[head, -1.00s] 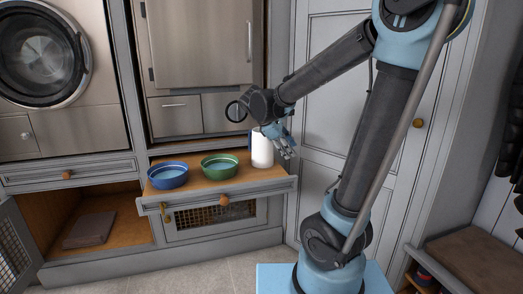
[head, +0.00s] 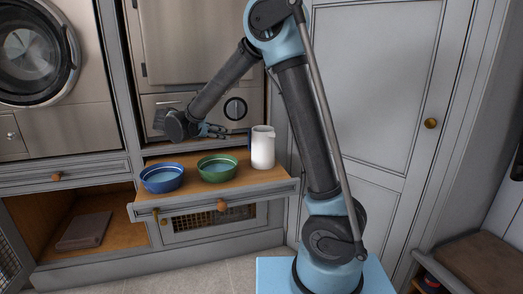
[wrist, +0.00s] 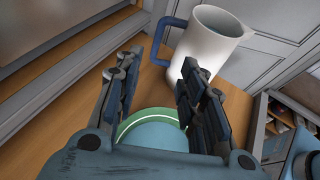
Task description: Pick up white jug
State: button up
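The white jug (head: 263,149) stands upright at the right end of the pulled-out wooden shelf (head: 255,180). In the wrist view the jug (wrist: 207,45) is ahead and to the right, with its blue handle (wrist: 168,38) on its left side. My gripper (head: 222,131) is left of the jug, above the green bowl. In the wrist view my gripper (wrist: 157,75) has its fingers spread apart with nothing between them. The right finger overlaps the jug's lower part in that view; I cannot tell whether they touch.
A green bowl (head: 217,160) stands beside the jug and shows beneath my gripper in the wrist view (wrist: 152,118). A blue bowl (head: 162,169) stands further left. A cabinet front rises behind the shelf, and a grey door (head: 372,95) is to the right.

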aim_at(250, 147)
jog(key=x, duration=1.7)
jog(key=shift+w+a+f, duration=0.1)
jog(key=shift+w+f, duration=0.05)
jog(key=shift+w, duration=0.05)
grip_shut()
